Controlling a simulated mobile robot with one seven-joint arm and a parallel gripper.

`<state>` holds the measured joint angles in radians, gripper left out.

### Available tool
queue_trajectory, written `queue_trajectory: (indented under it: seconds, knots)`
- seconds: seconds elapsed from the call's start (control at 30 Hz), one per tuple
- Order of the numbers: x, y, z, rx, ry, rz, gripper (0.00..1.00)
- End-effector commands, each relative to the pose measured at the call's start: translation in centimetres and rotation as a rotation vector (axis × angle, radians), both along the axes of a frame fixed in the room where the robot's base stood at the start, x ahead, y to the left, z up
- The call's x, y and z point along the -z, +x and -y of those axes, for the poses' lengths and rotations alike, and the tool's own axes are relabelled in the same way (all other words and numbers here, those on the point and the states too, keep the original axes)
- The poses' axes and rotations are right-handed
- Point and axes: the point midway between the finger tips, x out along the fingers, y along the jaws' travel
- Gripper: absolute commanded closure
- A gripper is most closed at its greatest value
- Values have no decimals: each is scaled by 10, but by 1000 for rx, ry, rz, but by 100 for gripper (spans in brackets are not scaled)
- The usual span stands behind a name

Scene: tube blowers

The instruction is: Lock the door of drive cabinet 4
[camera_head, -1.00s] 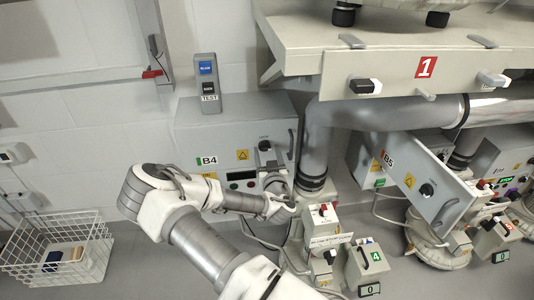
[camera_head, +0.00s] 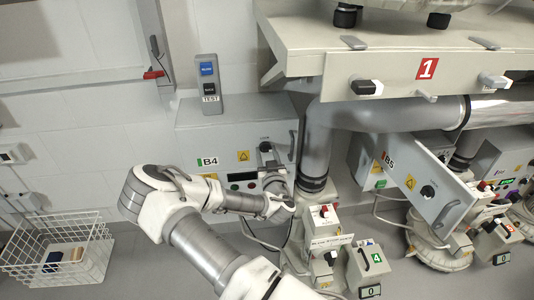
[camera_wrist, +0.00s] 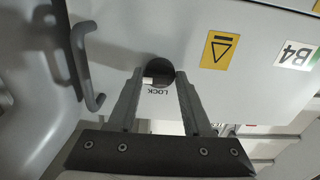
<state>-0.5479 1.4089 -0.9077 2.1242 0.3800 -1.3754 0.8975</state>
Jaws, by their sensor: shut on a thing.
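Drive cabinet 4 is the grey box labelled B4 (camera_head: 222,146), low against the wall in the head view. Its door looks closed in the head view; the wrist view shows the door face (camera_wrist: 225,85) upside down. The dark round lock knob (camera_wrist: 160,68), with LOCK printed beside it, sits between my fingertips. My gripper (camera_wrist: 159,76) is shut on this lock knob; it also shows against the door in the head view (camera_head: 266,151). The fingers partly hide the knob, so I cannot tell its exact turn. A grey bar handle (camera_wrist: 88,68) stands to the left of it.
A thick grey pipe (camera_head: 317,145) runs down just right of the cabinet. The B5 door (camera_head: 425,185) hangs open further right. A metal shelf (camera_head: 400,55) is overhead. A wire basket (camera_head: 60,250) stands at left, and boxes with switches (camera_head: 325,220) stand below.

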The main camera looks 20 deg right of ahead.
Motion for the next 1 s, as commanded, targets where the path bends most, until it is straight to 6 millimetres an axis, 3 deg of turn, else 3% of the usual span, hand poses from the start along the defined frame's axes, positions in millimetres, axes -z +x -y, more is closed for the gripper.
queue_trajectory:
  seconds: [0.03, 0.37, 1.0]
  knots:
    - [-1, -3, 7, 19, -11, -4, 100]
    - [-2, -4, 10, 25, -190, -54, 100]
    - [-5, -4, 9, 27, -771, -225, 100]
